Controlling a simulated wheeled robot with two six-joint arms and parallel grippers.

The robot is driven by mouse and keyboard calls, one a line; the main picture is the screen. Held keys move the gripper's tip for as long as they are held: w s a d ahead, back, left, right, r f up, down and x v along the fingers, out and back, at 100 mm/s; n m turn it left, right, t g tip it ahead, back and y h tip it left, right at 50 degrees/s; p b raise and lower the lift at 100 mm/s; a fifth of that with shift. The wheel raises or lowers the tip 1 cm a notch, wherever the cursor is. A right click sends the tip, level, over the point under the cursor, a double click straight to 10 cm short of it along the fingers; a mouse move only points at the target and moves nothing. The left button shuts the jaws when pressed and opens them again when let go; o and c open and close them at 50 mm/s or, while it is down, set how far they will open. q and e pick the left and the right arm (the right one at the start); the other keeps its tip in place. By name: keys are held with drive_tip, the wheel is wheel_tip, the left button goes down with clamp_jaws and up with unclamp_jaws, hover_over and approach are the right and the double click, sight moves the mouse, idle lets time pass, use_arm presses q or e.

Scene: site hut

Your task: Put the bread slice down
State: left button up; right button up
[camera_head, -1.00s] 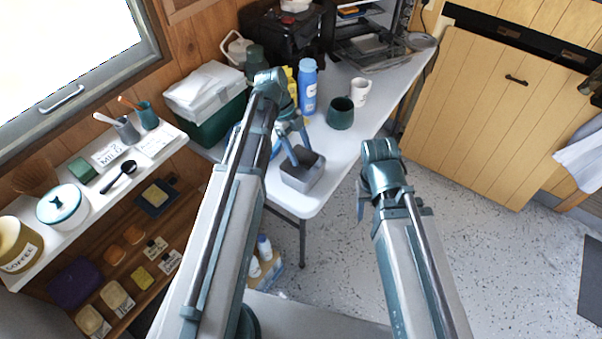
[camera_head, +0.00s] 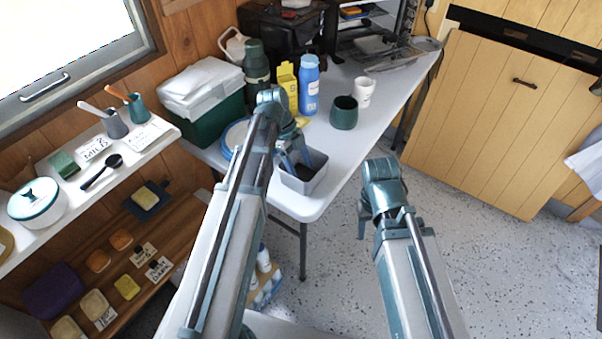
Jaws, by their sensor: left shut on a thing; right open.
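My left gripper (camera_head: 295,162) is over the grey open bin (camera_head: 316,181) near the table's front corner, its fingers at or inside the bin's mouth. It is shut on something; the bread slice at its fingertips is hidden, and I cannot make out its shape. My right gripper (camera_head: 364,216) is open and empty, away from the table over the floor. A blue-rimmed plate (camera_head: 232,137) shows partly behind my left arm.
On the white table (camera_head: 350,151) stand a green mug (camera_head: 344,113), a white mug (camera_head: 364,92), a blue bottle (camera_head: 309,86), a yellow carton (camera_head: 287,84) and a dark green flask (camera_head: 256,65). A green cooler box (camera_head: 213,120) is at the left. The table's front right is clear.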

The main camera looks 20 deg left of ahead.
use_arm(q)
drive_tip(key=shift+r, duration=0.1)
drive_tip(key=shift+f, duration=0.25)
drive_tip(key=o, duration=1.3)
drive_tip(key=shift+r, duration=0.1)
